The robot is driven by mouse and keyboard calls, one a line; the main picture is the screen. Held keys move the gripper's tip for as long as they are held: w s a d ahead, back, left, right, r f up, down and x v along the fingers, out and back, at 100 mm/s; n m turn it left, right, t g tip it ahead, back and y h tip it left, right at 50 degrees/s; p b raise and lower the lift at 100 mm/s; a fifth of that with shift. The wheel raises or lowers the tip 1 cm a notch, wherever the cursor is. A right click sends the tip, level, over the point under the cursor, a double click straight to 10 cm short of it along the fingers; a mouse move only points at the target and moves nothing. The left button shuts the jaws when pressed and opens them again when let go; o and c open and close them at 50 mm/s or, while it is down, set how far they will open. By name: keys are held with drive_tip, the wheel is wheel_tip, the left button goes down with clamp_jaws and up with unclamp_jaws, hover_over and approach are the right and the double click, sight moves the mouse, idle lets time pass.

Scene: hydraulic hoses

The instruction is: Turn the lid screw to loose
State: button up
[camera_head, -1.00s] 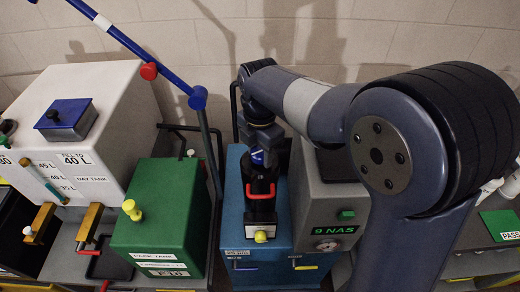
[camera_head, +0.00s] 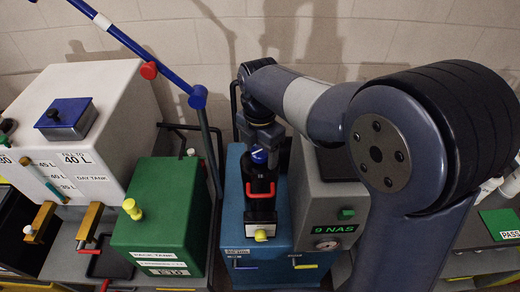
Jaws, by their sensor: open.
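A blue knob with a white mark (camera_head: 259,157), which looks like the lid screw, sits on a dark housing (camera_head: 262,212) on top of the blue tank (camera_head: 232,205). A red U-shaped handle (camera_head: 260,194) is on this housing just in front of the knob. My gripper (camera_head: 262,140) points down just behind and above the knob, open with nothing held. Its fingers are dark and small, so I cannot tell whether they touch the knob. The mark's exact direction is hard to read.
A grey unit marked 9 NAS (camera_head: 331,195) stands close at the right of the blue tank. A green tank with a yellow knob (camera_head: 162,215) and a white day tank (camera_head: 90,130) stand at the left. A blue pole (camera_head: 130,45) with red and blue joints rises behind them.

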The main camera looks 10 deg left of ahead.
sight(260, 151)
wheel_tip(260, 151, up, 11)
drive_tip(key=shift+b, duration=0.45)
drive_tip(key=shift+f, duration=0.15)
wheel_tip(260, 151, down, 11)
drive_tip(key=shift+r+p, duration=0.1)
drive_tip(key=shift+p, duration=0.4)
idle(0.4)
drive_tip(key=shift+r, duration=0.1)
